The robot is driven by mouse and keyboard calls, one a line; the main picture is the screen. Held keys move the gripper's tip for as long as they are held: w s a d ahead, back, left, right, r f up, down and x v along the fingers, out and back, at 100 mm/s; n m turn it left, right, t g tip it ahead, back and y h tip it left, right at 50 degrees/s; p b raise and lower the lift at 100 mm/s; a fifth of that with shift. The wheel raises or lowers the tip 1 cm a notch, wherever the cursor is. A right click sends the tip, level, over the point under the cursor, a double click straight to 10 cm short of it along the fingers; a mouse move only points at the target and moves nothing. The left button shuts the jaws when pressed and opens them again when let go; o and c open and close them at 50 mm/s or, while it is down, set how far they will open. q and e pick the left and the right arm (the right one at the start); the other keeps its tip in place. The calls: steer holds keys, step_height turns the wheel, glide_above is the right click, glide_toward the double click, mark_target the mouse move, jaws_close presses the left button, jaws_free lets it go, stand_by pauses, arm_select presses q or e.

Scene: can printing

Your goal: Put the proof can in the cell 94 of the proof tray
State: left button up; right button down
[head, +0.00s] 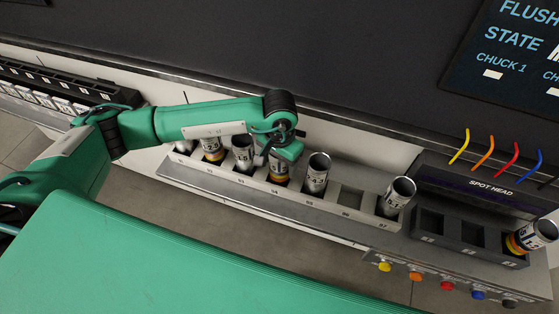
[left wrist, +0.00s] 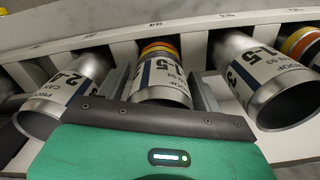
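The proof can (head: 279,171) with yellow, orange and dark bands stands in the cell marked 94 of the grey proof tray (head: 257,185). My left gripper (head: 283,157) is over it from above and hides its top. In the left wrist view the banded can (left wrist: 160,82) is between the two fingers (left wrist: 165,92), one close along each side. Whether both fingers press on it I cannot tell. Its lower end looks to be inside the cell. My right gripper is not in view.
Neighbouring cans (head: 317,172) and (head: 243,154) stand close on both sides. Cell 96 (head: 350,198) is empty and a can (head: 397,195) stands in cell 97. A spot head station (head: 470,236) with a banded can (head: 533,236) is at the right. A dark machine wall rises behind.

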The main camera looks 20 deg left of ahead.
arm_select(q)
steer(key=shift+o, duration=0.2)
steer(key=shift+r, duration=0.1)
steer(key=shift+r+p, duration=0.15)
steer(key=shift+p, duration=0.15)
step_height(320, 180, up, 11)
steer(key=b, duration=0.4)
steer(key=shift+b, duration=0.4)
steer(key=shift+r, duration=0.45)
